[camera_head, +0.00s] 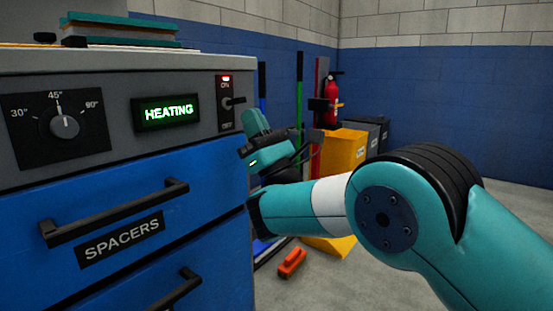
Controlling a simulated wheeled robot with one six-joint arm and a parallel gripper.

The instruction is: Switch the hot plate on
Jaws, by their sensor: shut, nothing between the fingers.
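The control panel has a toggle switch (229,103) between an "ON" mark at the top and a mark below, probably "OFF". A small red light (226,78) glows by "ON". The lever sticks out towards the right; its exact tilt is hard to tell. A display (168,112) reads "HEATING" in lit green letters. A dial (64,125) points near 45°. My gripper (246,151) is shut and empty, just right of and below the switch, apart from it in the picture. Its fingertips are small and partly hidden. I cannot tell which thing is the hot plate.
A blue cabinet with a "SPACERS" drawer (122,240) and black handles fills the left. Flat teal and brown pieces (125,30) lie on its top. Yellow bin (343,155), red extinguisher (332,97) and poles stand behind. An orange brush-like object (292,263) lies on the floor.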

